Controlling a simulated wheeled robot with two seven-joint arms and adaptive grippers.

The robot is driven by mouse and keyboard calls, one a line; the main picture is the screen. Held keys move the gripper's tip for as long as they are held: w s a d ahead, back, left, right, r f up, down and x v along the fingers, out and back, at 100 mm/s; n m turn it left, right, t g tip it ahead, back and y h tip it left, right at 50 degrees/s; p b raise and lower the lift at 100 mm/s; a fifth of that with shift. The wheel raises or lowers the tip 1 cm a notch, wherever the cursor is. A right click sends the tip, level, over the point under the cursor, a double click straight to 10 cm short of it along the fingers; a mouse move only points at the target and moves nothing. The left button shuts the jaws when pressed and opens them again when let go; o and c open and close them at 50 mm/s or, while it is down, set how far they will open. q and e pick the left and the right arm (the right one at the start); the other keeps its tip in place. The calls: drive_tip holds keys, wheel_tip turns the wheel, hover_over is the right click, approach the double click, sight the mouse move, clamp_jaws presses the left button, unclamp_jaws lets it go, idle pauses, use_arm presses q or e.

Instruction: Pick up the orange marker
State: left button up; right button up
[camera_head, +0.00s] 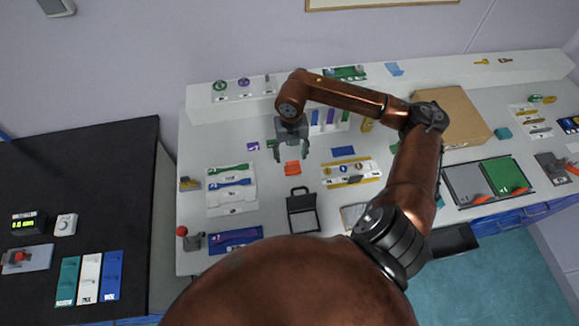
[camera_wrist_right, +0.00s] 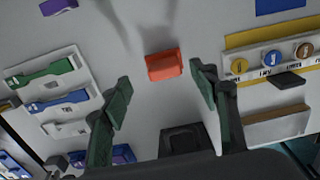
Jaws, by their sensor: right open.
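The orange marker (camera_head: 292,168) is a small orange block lying on the white table, just in front of my right gripper in the head view. It also shows in the right wrist view (camera_wrist_right: 163,66), at the upper middle. My right gripper (camera_head: 291,154) is above the table with its fingers apart and nothing between them. In the wrist view its green-padded fingertips (camera_wrist_right: 163,88) stand to the left and right of the marker, which appears slightly beyond them. I cannot tell the exact height of the fingers above it. My left gripper does not show.
A white rack with green and blue pieces (camera_head: 231,206) is on the left, and a yellow-edged panel (camera_head: 350,182) on the right. A black case-like object (camera_head: 301,220) lies in front. A cardboard box (camera_head: 460,112) stands at the right. The table around the marker is clear.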

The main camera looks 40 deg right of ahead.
sight(293, 162)
drive_tip(key=shift+s+d+f, duration=0.1)
drive_tip(key=shift+s+f, duration=0.15)
drive_tip(key=shift+f, duration=0.4)
drive_tip(key=f, duration=0.5)
drive_tip(key=shift+s, duration=0.2)
drive_tip(key=shift+r, duration=0.1)
drive_tip(key=shift+c, duration=0.7)
drive_tip(key=c, duration=1.2)
drive_tip(key=shift+o, duration=0.2)
drive_tip(key=shift+r, duration=0.3)
wheel_tip(293, 162, up, 2)
drive_tip(key=shift+w+r, duration=0.1)
drive_tip(key=s+a+r, duration=0.2)
drive_tip(key=s+r, duration=0.1)
drive_tip(key=s+a+r, duration=0.3)
drive_tip(key=s, duration=0.1)
drive_tip(key=s+a+r, duration=0.3)
drive_tip(key=s+r, duration=0.1)
drive_tip(key=shift+s+a+r, duration=0.1)
drive_tip(key=shift+s+a, duration=0.05)
drive_tip(key=shift+a, duration=0.05)
